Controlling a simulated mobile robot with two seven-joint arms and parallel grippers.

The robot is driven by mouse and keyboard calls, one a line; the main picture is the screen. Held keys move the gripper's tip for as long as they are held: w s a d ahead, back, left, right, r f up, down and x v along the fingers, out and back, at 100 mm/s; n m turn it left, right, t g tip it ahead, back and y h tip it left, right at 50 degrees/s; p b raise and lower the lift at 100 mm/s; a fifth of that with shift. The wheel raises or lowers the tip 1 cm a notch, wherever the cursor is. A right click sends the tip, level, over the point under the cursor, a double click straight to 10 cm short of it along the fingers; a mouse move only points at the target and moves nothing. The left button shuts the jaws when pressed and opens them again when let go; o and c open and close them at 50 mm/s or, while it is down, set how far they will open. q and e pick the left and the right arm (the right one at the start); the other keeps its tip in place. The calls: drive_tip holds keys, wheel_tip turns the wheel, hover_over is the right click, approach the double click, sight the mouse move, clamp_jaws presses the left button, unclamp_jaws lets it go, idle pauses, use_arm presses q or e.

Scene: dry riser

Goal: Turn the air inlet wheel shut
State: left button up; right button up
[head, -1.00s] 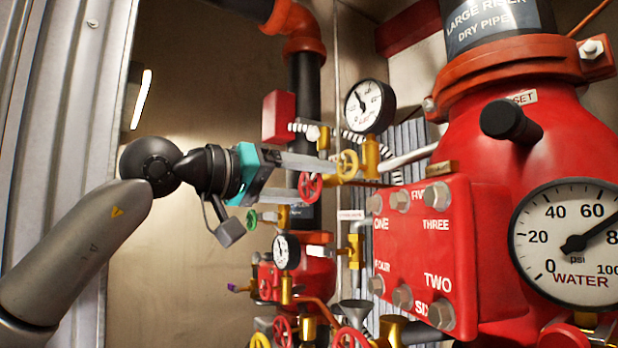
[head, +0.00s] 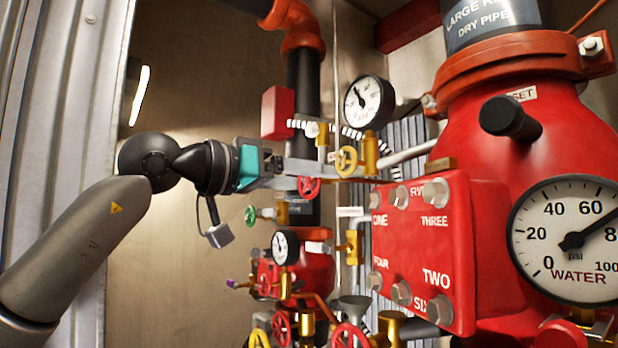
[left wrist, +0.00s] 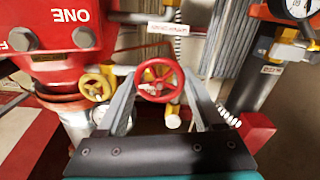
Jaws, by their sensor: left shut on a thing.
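A small red handwheel (head: 309,188) sits on the brass pipework left of the red valve body. In the left wrist view the red wheel (left wrist: 160,82) lies between my two grey fingers, one on each side of its rim. My left gripper (head: 312,176) reaches in from the left and is shut on this wheel. The fingers partly cover the wheel in the head view. I cannot read a label naming it as the air inlet. My right gripper is not in view.
A yellow handwheel (head: 346,160) is close to the fingertips, below a round gauge (head: 368,102). A red plate with bolts (head: 425,250) stands to the right. More small wheels and a lower gauge (head: 285,247) are below. Open space lies left of the pipes.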

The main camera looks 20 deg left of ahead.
use_arm(q)
drive_tip(key=o, duration=1.4)
drive_tip(key=shift+b+v, duration=2.4)
drive_tip(key=shift+v, duration=5.25)
drive_tip(key=shift+f, duration=0.1)
